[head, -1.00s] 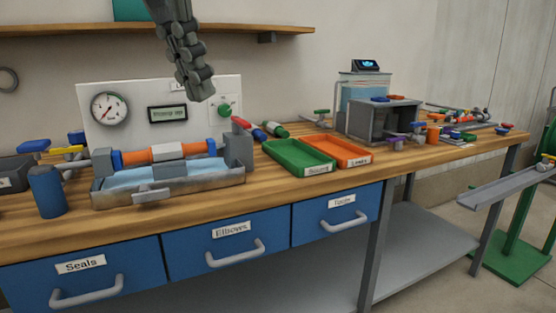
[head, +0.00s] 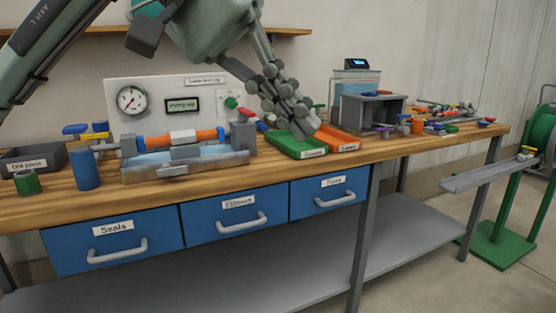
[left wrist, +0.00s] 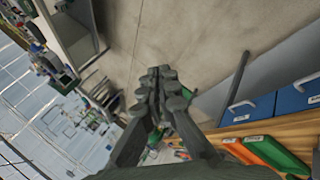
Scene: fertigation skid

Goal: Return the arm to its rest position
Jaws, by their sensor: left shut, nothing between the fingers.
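My left gripper (head: 290,118) comes in from the top left in the head view. My right gripper is in neither view.
The wooden bench (head: 225,180) carries a test panel with a gauge (head: 131,99), a metal trough (head: 200,165), a blue cup (head: 86,169) and a grey box (head: 370,114). Blue drawers (head: 235,215) sit below. A green stand (head: 500,245) with a rail is at right.

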